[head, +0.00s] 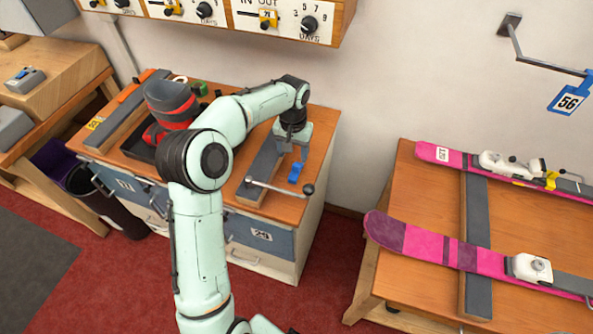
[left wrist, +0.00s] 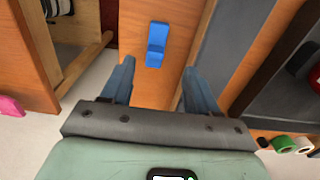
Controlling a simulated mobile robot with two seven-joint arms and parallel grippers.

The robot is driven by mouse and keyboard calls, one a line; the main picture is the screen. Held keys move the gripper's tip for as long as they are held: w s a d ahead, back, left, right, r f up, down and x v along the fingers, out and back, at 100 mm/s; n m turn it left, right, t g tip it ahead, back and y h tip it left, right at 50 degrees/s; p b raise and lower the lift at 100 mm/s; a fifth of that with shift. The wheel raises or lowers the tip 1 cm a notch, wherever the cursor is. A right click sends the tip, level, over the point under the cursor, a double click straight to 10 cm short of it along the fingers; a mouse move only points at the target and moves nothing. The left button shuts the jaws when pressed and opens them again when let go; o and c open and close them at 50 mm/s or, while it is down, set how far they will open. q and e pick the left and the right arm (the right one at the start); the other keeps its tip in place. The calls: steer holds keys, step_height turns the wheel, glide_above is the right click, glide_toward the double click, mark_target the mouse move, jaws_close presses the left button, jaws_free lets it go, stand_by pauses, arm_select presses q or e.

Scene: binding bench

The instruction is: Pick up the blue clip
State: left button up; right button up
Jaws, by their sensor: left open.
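The blue clip (head: 295,172) lies on the orange wooden top of the cabinet, near its right side, beside a grey strip (head: 262,168). In the left wrist view the blue clip (left wrist: 157,44) is ahead of the fingers, roughly centred between their lines and touching neither. My left gripper (head: 292,148) points down above the cabinet top, close to the clip. Its two blue-grey fingers (left wrist: 158,72) are apart with nothing between them. My right gripper is in neither view.
A red and grey boot (head: 170,103) stands left. Pink skis (head: 440,245) lie on the right bench. A blue tag marked 56 (head: 568,101) hangs from a wall arm.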

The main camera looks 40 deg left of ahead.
mark_target(296, 165)
arm_select(q)
steer(key=shift+w+d+f, duration=0.15)
steer(key=shift+f, duration=1.65)
steer(key=shift+w+d+f, duration=0.1)
steer(key=shift+w+f, duration=0.05)
steer(key=shift+f, duration=1.6)
jaws_close()
